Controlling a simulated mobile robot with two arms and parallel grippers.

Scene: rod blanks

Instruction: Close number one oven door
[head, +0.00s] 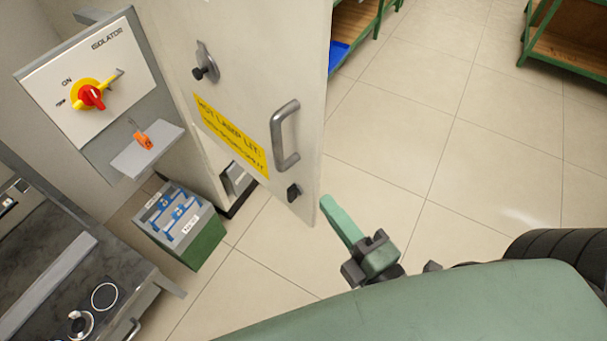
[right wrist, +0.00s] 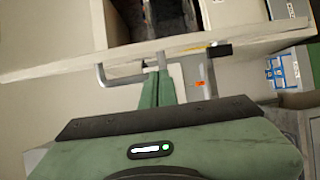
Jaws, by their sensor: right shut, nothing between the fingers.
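The oven door (head: 255,60) is a pale panel with a grey bar handle (head: 284,136), a black catch (head: 293,191) below it and a yellow "hot lamp lit" label (head: 230,134). It stands open; the right wrist view shows its top or side edge (right wrist: 60,67) with a dark cavity (right wrist: 155,18) beyond. No door number is legible. My right gripper (head: 325,202) is shut and empty, just right of the door's lower corner. In the right wrist view its fingertips (right wrist: 162,72) are beside the handle (right wrist: 120,78); contact cannot be told. My left gripper is out of view.
An isolator panel (head: 120,60) with a red and yellow switch is at the left, above a small ledge (head: 150,160) with an orange padlock. A green and grey box (head: 205,240) stands on the floor below. Tiled floor (head: 420,140) is clear to the right; green-framed shelves stand behind.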

